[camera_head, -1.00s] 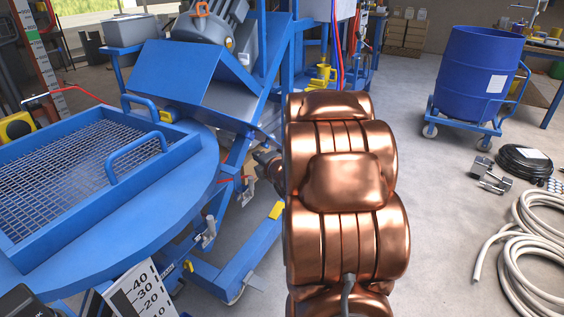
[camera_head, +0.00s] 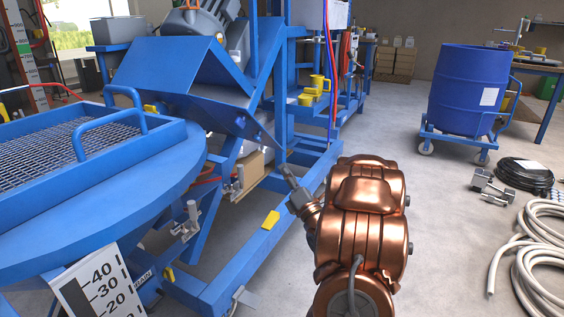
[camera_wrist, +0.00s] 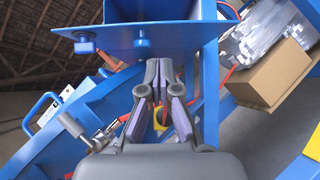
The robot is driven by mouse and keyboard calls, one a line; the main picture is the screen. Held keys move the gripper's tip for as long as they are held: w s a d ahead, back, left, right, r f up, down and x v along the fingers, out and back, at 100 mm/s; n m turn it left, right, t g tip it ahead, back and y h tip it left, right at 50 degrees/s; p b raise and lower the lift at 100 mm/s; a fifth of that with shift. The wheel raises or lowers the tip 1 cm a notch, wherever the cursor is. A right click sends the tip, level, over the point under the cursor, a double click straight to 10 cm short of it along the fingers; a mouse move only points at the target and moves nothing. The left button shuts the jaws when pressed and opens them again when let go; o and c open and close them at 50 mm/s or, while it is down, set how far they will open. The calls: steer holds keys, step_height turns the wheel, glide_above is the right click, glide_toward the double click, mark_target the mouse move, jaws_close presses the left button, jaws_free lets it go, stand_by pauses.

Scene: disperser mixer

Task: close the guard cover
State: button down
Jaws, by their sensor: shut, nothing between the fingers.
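A bent blue sheet-metal panel (camera_head: 160,68), apparently the guard cover, sits tilted below the grey motor; whether it is open cannot be told. My gripper (camera_head: 287,172) is low, to the right of the panel's lower edge. In the wrist view my gripper (camera_wrist: 165,68) has its fingertips together and empty, just below the edge of a blue plate (camera_wrist: 170,38) with two blue knobs. Contact with it cannot be told. A blue round vessel (camera_head: 165,175) stands at left, with a mesh grid (camera_head: 45,155) and handles on top.
The blue machine frame (camera_head: 255,245) runs along the floor beside my arm. A cardboard box (camera_wrist: 270,75) is close right of my gripper in the wrist view. A blue drum (camera_head: 468,85) on a cart, cables and hoses (camera_head: 545,245) lie right.

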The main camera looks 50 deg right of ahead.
mark_target(270, 138)
steer(key=p+x, duration=0.1)
steer(key=x, duration=0.8)
steer(key=shift+a, duration=0.15)
steer(key=shift+w+d+r, duration=0.3)
steer(key=shift+d+r, duration=0.4)
steer(key=shift+r, duration=0.05)
steer(key=shift+w+d+r+b, duration=0.25)
steer(key=shift+d+r+b, duration=0.1)
steer(key=shift+d+r, duration=0.3)
steer(key=shift+r+y, duration=0.2)
steer(key=shift+y, duration=0.1)
